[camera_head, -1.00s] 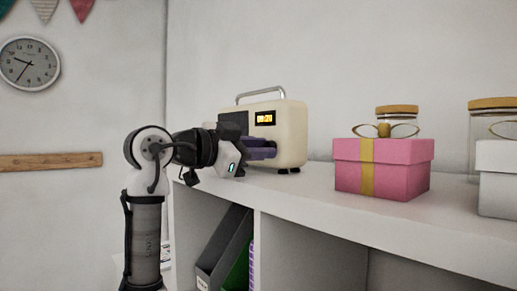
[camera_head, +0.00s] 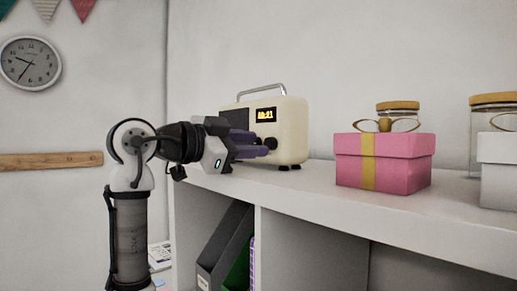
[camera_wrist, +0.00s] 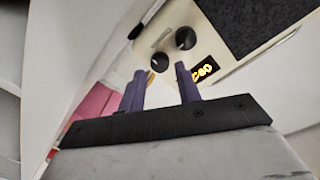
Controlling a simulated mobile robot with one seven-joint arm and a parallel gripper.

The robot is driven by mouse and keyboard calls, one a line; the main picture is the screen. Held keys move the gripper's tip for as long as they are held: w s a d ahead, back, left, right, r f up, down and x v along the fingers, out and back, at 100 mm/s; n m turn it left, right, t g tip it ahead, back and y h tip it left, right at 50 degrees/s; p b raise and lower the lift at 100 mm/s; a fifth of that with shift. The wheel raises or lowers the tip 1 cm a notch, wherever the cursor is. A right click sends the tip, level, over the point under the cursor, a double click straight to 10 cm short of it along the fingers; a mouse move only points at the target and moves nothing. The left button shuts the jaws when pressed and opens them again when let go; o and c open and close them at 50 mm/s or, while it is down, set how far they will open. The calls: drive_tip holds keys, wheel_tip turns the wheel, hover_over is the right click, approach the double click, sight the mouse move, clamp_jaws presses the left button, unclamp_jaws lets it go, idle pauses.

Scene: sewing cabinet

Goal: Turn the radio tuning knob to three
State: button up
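A cream radio (camera_head: 288,128) with a metal handle and a lit orange display (camera_head: 266,115) stands on the white shelf. Dark knobs (camera_head: 269,143) show on its front, just beyond my fingertips. My gripper (camera_head: 262,146) is in front of the radio, its purple fingers spread apart with nothing between them. In the wrist view, my gripper (camera_wrist: 162,82) is open and points at two black round knobs. The nearer knob (camera_wrist: 160,62) has a white mark and lies just past the gap between the fingertips. The other knob (camera_wrist: 186,38) lies farther up. I cannot tell which is for tuning.
A pink gift box (camera_head: 400,165) with a yellow ribbon stands on the shelf (camera_head: 312,187) right of the radio. Glass jars (camera_head: 398,117) and a white box (camera_head: 500,180) stand farther right. File holders (camera_head: 225,250) sit in the compartment below. The shelf between radio and pink box is clear.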

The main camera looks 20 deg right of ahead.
drive_tip(key=b+v, duration=0.3)
drive_tip(key=v, duration=0.8)
drive_tip(key=shift+a, duration=0.15)
